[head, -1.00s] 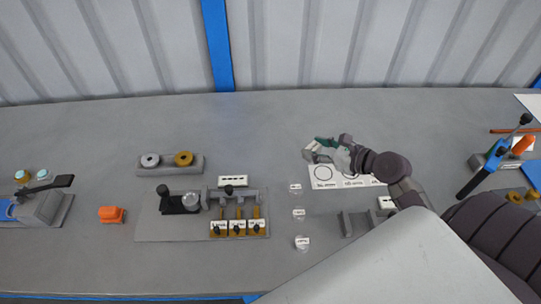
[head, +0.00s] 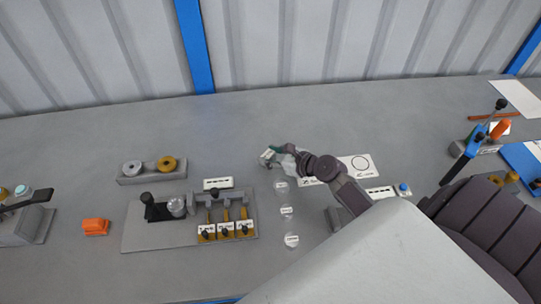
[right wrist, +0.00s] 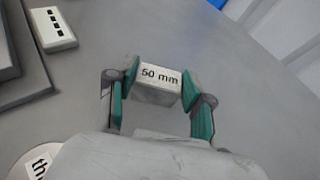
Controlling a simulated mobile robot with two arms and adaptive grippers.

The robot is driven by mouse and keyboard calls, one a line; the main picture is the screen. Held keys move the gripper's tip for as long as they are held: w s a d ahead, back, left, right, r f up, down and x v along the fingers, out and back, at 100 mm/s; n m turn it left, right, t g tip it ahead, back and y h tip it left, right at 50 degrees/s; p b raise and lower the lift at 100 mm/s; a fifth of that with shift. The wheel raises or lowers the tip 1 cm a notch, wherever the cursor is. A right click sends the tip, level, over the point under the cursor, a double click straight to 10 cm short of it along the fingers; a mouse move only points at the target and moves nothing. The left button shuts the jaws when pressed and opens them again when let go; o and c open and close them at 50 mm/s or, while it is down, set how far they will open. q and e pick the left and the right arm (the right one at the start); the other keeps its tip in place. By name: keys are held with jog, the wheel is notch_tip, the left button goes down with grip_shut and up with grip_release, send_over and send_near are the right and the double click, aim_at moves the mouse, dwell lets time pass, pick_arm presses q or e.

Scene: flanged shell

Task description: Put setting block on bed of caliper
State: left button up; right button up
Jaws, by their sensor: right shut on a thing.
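The setting block (right wrist: 155,82), a light grey block marked "50 mm", sits between the green fingertips of my right gripper (right wrist: 160,85) in the right wrist view. The gripper is shut on it. In the head view my right gripper (head: 275,153) holds the block (head: 267,156) above the table, right of the grey fixture plate. A grey caliper-like fixture (head: 225,196) stands on that plate with several labelled yellow-brown parts at its front; I cannot tell for sure that it is the caliper. My left gripper is not in view.
A grey tray with two rings (head: 150,170) lies behind the plate. An orange block (head: 96,227) lies to the left. A white label block (head: 217,183) stands by the fixture. Round labelled discs (head: 287,212) lie right of the plate.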

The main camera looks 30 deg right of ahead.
jog(key=o, duration=1.3)
jog(key=shift+f, duration=0.1)
